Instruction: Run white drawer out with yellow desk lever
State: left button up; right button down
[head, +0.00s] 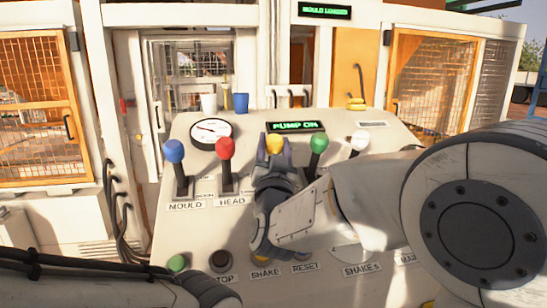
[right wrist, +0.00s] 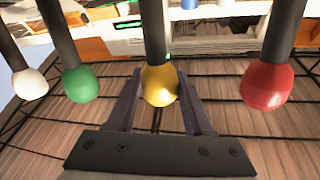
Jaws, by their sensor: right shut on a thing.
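The yellow lever (head: 274,143) stands in the middle of the lever row on the desk. My right gripper (head: 272,158) is shut on it just below the top of the knob. In the right wrist view the yellow knob (right wrist: 160,85) sits between the two fingers of the right gripper (right wrist: 158,112). The lever's foot and label are hidden behind my gripper. I cannot pick out the white drawer for certain. My left arm crosses the bottom left of the head view; its fingers do not show.
Blue (head: 174,152), red (head: 225,148), green (head: 318,144) and white (head: 359,139) levers flank the yellow one closely. The desk display (head: 296,127) reads PUMP ON; the upper display (head: 325,11) appears to read MOULD LOWERED. Push buttons line the front, including a green one (head: 177,263).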

dwell(0.3)
jog(key=shift+c, duration=1.6)
grip_release()
jog(key=shift+s, duration=0.1)
jog(key=shift+s+f, duration=0.15)
jog(key=shift+s, duration=0.05)
jog(key=b+v, duration=0.3)
jog(key=v, duration=0.7)
jog(key=shift+b, duration=0.3)
